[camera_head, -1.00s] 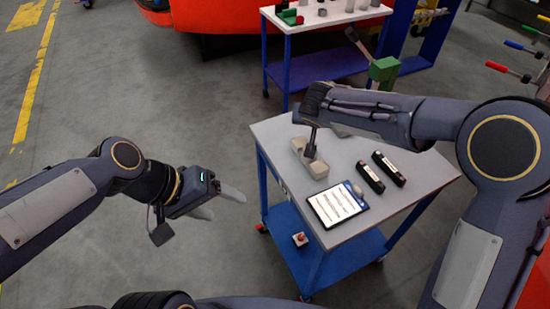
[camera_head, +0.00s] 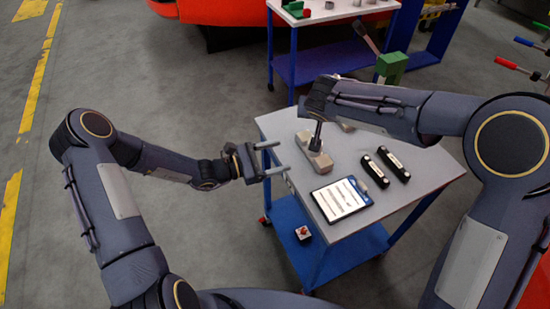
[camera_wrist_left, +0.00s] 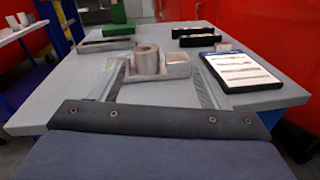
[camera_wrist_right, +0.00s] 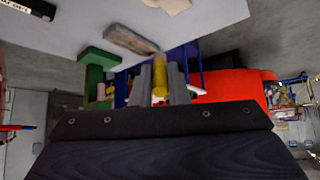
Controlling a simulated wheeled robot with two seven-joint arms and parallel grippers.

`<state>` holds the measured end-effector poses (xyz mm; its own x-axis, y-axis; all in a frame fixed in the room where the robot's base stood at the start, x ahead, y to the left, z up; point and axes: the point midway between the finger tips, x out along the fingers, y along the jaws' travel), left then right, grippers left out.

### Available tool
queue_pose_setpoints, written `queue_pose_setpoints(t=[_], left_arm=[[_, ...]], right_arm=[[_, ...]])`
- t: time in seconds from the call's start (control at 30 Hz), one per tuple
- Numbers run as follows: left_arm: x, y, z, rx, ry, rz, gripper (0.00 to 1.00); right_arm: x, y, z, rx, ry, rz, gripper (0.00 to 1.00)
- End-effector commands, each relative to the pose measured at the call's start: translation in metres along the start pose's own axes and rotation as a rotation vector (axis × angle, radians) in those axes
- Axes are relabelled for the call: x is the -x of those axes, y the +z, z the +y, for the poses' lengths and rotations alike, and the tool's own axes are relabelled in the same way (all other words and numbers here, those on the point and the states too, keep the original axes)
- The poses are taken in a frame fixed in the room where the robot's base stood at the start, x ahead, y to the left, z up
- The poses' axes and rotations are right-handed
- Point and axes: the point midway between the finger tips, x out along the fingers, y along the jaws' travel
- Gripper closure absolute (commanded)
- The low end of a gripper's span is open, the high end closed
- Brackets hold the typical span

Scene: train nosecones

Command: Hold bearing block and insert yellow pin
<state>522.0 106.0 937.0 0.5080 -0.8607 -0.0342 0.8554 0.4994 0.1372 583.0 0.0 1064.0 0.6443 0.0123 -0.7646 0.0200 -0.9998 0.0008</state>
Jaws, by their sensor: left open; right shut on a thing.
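The beige bearing block (camera_head: 318,155) lies on the table, partly hidden behind a dark part of my right wrist in the head view. In the left wrist view the block (camera_wrist_left: 148,66) shows a round raised boss with a hole in its top. My left gripper (camera_head: 281,158) is open and empty at the table's left edge, its fingers pointing at the block but short of it. My right gripper (camera_wrist_right: 160,88) is shut on the yellow pin (camera_wrist_right: 159,80). In the head view its jaws and the pin are hidden behind its wrist. The pin is apart from the block.
A clipboard (camera_head: 341,199) and two black bars (camera_head: 392,164) lie on the grey tabletop (camera_head: 428,180). A green bracket (camera_wrist_right: 97,60) and a long grey piece (camera_wrist_right: 130,40) are at the far side. A red button box (camera_head: 303,233) sits on the blue lower shelf.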

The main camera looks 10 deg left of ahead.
Motion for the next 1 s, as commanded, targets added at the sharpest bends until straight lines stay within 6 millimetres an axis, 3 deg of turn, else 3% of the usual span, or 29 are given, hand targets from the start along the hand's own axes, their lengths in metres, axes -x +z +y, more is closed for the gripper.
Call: queue_pose_setpoints(t=[0.13, 0.37, 0.8, 1.0], left_arm=[[-0.004, -0.023, 0.008, 0.110, 0.076, -0.022, 0.31], [-0.019, -0.029, 0.012, 0.143, 0.098, -0.031, 0.31], [-0.098, -0.026, 0.019, 0.139, 0.096, -0.030, 0.31], [-0.119, -0.026, 0.022, 0.140, 0.097, -0.028, 0.31]], right_arm=[[0.000, -0.001, 0.000, 0.000, 0.000, 0.001, 1.00], [0.000, 0.000, 0.000, 0.000, 0.000, 0.001, 1.00], [0.000, 0.000, 0.000, 0.000, 0.000, 0.001, 1.00], [0.000, 0.000, 0.000, 0.000, 0.000, 0.001, 1.00]])
